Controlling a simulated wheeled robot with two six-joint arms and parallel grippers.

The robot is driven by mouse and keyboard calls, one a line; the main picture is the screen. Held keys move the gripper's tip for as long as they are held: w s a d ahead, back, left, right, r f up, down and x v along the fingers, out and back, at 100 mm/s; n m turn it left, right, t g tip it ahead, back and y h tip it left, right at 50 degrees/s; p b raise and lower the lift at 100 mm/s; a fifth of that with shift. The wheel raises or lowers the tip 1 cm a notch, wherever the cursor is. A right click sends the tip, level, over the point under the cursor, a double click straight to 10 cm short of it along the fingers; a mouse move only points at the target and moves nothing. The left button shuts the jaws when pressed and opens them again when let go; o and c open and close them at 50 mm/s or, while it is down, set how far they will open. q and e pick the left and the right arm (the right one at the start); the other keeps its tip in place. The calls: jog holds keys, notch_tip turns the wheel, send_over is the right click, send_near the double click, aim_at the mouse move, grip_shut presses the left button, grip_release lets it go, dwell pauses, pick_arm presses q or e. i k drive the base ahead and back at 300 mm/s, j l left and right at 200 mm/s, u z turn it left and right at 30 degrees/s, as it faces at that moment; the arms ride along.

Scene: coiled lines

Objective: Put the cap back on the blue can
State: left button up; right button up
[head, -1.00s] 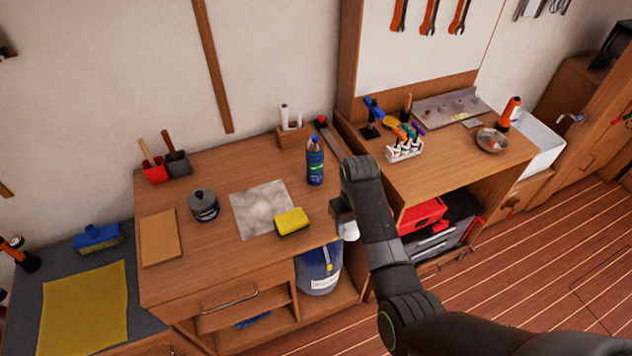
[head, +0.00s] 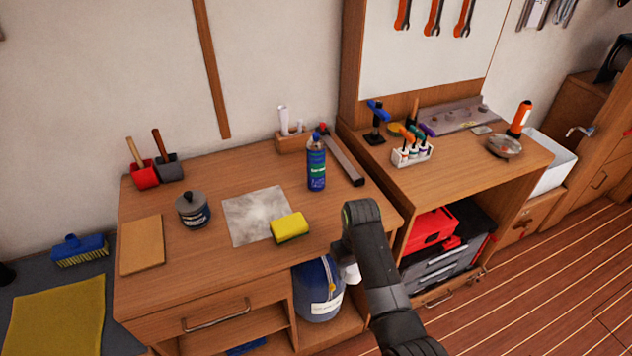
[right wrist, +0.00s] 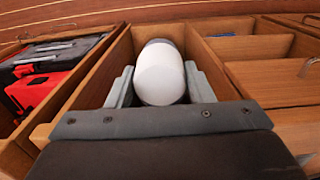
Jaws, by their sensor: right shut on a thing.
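A blue can (head: 316,168) with a green-banded label and a small blue top stands upright on the wooden bench. My right gripper (right wrist: 158,85) is shut on a smooth white rounded thing (right wrist: 160,72), with one finger on each side; its far end looks dark grey. I cannot tell for certain whether it is the cap. In the head view the white thing (head: 350,272) shows below my right arm, past the bench's front right corner and lower than the blue can. The fingers are mostly hidden there. My left gripper is not in view.
A yellow sponge (head: 289,228), a stained sheet (head: 250,212) and a dark lidded tin (head: 193,210) lie left of the can. A large blue container (head: 318,290) sits below the bench. A red toolbox (head: 428,228) is under the right bench. The bench front is clear.

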aim_at(315, 149)
jog(key=i+l, duration=0.1)
jog(key=l, duration=0.5)
jog(key=i+l, duration=0.1)
jog(key=l, duration=0.5)
jog(key=i+l, duration=0.1)
jog(key=l, duration=0.5)
jog(key=i+l, duration=0.1)
jog(key=l, duration=0.5)
jog(key=i+l, duration=0.1)
jog(key=l, duration=0.45)
jog(key=u, duration=1.8)
